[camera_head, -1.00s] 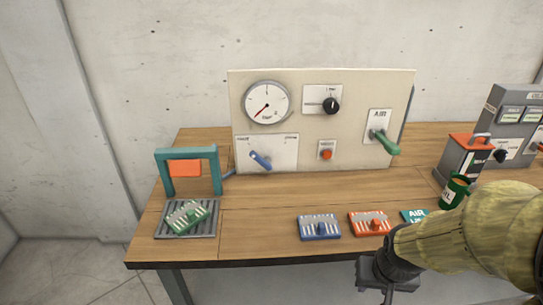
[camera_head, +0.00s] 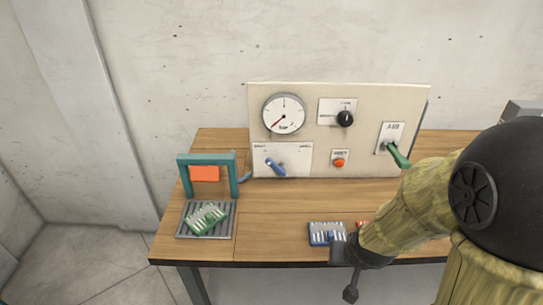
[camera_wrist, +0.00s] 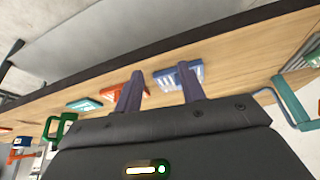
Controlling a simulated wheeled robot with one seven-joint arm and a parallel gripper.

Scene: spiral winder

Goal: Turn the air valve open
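The air valve is a green lever handle (camera_head: 399,156) on the white AIR plate (camera_head: 394,131) at the right end of the upright beige panel. The handle slants down to the right, and my forearm is close to its lower end in the picture. My gripper (camera_head: 351,281) is low at the front edge of the table, well apart from the valve.
A blue card (camera_head: 326,233) lies near the front edge; a red card (camera_wrist: 118,92) and a green card (camera_wrist: 84,104) lie beside it. A teal frame (camera_head: 235,175) stands left by a grey tray (camera_head: 225,231). The panel (camera_head: 350,165) carries a gauge, knob, blue lever and red button.

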